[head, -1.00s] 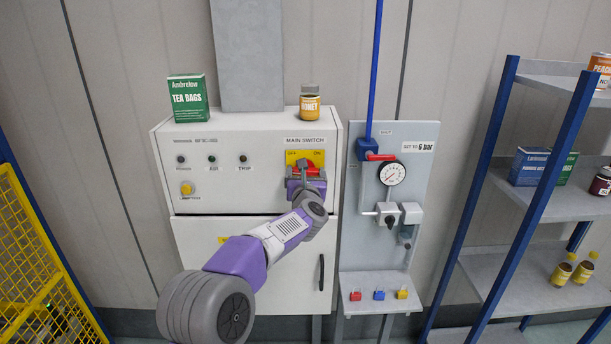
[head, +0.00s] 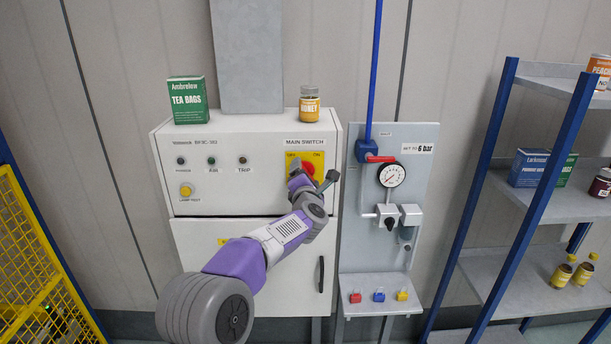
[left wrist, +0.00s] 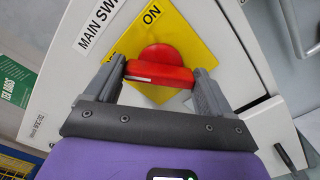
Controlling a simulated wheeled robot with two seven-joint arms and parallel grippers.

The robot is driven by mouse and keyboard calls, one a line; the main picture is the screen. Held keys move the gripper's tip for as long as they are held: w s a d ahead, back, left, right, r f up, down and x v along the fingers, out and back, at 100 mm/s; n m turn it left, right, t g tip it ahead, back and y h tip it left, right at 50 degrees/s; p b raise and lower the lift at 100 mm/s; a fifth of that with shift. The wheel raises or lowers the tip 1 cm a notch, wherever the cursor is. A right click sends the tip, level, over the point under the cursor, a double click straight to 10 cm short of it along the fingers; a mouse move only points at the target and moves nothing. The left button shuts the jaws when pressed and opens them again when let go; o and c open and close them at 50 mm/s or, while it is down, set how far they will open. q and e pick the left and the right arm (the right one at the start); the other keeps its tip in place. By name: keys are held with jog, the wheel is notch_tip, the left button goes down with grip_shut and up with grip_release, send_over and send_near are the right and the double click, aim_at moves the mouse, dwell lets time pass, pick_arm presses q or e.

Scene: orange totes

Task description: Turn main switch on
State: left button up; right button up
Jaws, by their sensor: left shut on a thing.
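The main switch (head: 309,169) is a red rotary handle on a yellow plate (head: 318,157) marked OFF and ON, at the upper right of a white cabinet. It also shows in the left wrist view (left wrist: 160,70), where its red bar lies between the fingers. My left gripper (left wrist: 160,77) is shut on this red handle. In the head view my left gripper (head: 312,183) is tilted and partly covers the handle. The OFF end of the plate is mostly hidden in the wrist view. My right gripper is out of view.
A green tea box (head: 188,99) and a honey jar (head: 309,104) stand on the white cabinet (head: 240,141). To the right is a grey panel with a gauge (head: 391,174) and a blue pipe. Yellow mesh (head: 30,270) is at the left, shelves at the right.

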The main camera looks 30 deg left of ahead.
pick_arm(q)
jog(key=m+p, duration=0.1)
jog(key=m, duration=0.2)
jog(key=shift+m, duration=0.3)
jog(key=shift+m+p, duration=0.45)
jog(key=shift+m, duration=1.15)
jog(key=o, duration=0.9)
jog(key=shift+s, duration=0.1)
jog(key=b+v, duration=0.1)
jog(key=v, duration=0.6)
jog(key=shift+d, duration=0.2)
jog(key=shift+s+f+b, duration=0.1)
jog(key=shift+f+b, duration=0.05)
jog(key=shift+b, duration=0.15)
